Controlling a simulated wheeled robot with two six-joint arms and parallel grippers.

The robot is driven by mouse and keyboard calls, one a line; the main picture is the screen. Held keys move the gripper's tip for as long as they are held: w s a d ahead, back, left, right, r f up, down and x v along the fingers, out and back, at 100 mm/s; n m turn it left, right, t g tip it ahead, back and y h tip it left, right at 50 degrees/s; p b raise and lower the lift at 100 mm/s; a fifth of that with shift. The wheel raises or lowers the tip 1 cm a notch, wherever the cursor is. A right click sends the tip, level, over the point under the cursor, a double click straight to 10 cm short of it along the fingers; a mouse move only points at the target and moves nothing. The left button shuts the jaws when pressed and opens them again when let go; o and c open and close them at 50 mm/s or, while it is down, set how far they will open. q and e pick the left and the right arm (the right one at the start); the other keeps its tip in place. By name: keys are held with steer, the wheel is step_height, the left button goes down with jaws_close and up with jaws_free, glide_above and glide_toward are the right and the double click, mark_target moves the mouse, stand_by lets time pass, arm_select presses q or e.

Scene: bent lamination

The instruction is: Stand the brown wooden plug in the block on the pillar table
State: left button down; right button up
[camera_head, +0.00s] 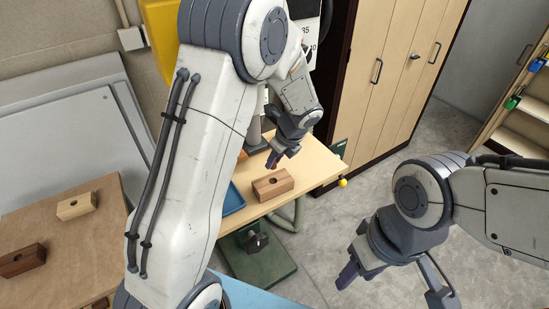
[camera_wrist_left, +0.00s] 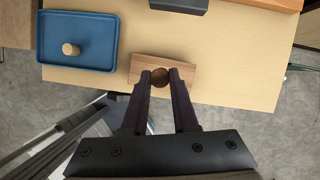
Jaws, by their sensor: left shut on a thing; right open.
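My left gripper (camera_head: 273,160) is over the pillar table (camera_head: 316,166). In the left wrist view (camera_wrist_left: 160,84) its fingers are shut on the brown wooden plug (camera_wrist_left: 160,77), seen end-on as a dark round shape. The wooden block (camera_head: 272,185) lies on the table and also shows in the wrist view (camera_wrist_left: 141,63). The plug appears over the block's middle and covers its hole in the wrist view. In the head view the plug cannot be made out; whether it touches the block is unclear. My right gripper (camera_head: 397,288) is open and empty at the lower right, off the table.
A blue tray (camera_wrist_left: 80,18) with a pale plug (camera_wrist_left: 70,49) lies left of the block. A brown table (camera_head: 60,240) at the left carries a pale block (camera_head: 76,205) and a dark block (camera_head: 22,259). Cabinets (camera_head: 385,70) stand behind. The tabletop right of the block is clear.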

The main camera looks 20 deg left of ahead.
mark_target(274, 168)
arm_select(q)
step_height(274, 168, down, 4)
steer(key=b, duration=0.3)
steer(key=shift+r, duration=0.1)
steer(key=shift+f+b, duration=0.45)
steer(key=shift+f, duration=0.25)
steer(key=shift+p, duration=0.3)
stand_by(0.6)
steer(key=shift+f, duration=0.45)
stand_by(1.3)
steer(key=shift+c, duration=1)
jaws_free()
